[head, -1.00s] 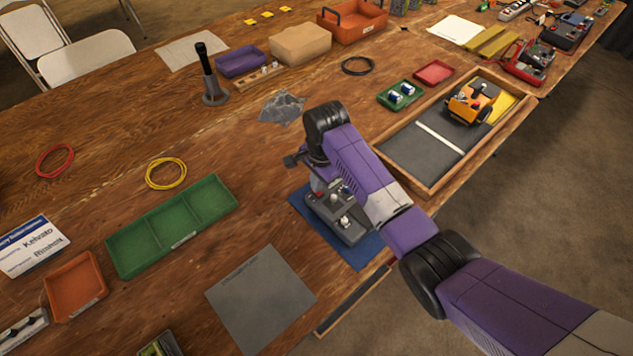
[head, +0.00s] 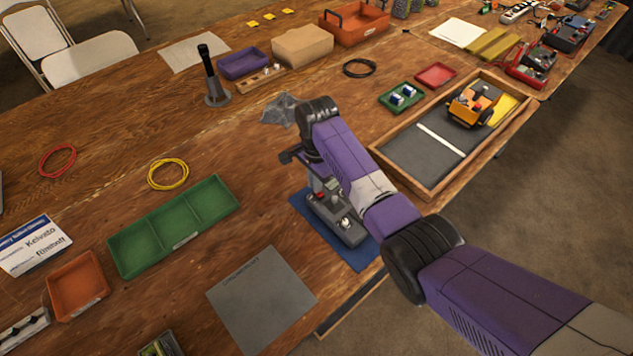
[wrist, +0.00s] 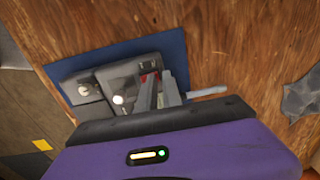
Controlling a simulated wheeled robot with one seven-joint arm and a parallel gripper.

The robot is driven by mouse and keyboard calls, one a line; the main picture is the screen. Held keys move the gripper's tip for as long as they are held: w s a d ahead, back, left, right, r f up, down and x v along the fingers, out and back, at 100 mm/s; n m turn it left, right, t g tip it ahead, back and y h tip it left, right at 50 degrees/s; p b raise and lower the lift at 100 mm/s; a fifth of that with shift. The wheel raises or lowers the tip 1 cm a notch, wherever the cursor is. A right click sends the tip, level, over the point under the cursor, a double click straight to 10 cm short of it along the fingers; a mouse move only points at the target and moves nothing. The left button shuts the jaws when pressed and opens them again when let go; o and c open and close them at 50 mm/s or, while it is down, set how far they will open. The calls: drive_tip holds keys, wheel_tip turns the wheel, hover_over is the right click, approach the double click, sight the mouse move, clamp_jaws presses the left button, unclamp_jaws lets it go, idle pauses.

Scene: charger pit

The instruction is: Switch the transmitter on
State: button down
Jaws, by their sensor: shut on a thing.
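The transmitter (head: 352,236) is a grey box with pale stick knobs, lying on a blue mat (head: 362,258) at the near table edge. It also shows in the wrist view (wrist: 124,80), with the mat (wrist: 171,52) around it. My gripper (wrist: 158,82) is down at the transmitter's top, beside a white knob. Its fingers are close together at a small red part (wrist: 147,77), which looks like a switch and is mostly hidden by them. A pale rod (wrist: 207,92) sticks out beside the fingers. In the head view my arm covers part of the transmitter.
A tray (head: 430,147) with an orange vehicle (head: 472,104) stands to the right. A green compartment tray (head: 165,236) and a grey sheet (head: 262,298) lie to the left. A crumpled grey piece (head: 277,110) lies behind my wrist. Bare wood lies left of the mat.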

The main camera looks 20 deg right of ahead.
drive_tip(key=shift+s+d+f+p, duration=0.15)
drive_tip(key=shift+s+f+p, duration=0.25)
drive_tip(key=shift+s+f, duration=0.2)
drive_tip(key=shift+s+d+p, duration=0.15)
drive_tip(key=shift+s+p, duration=0.3)
drive_tip(key=shift+p, duration=0.1)
drive_tip(key=shift+d+r, duration=0.1)
drive_tip(key=r+p, duration=0.1)
drive_tip(key=r, duration=0.1)
drive_tip(key=r+p, duration=0.3)
drive_tip(key=shift+w+r, duration=0.35)
drive_tip(key=shift+w, duration=0.05)
wheel_tip(320, 180, up, 9)
drive_tip(key=b, duration=0.1)
drive_tip(key=shift+r+b, duration=0.2)
drive_tip(key=shift+b, duration=0.1)
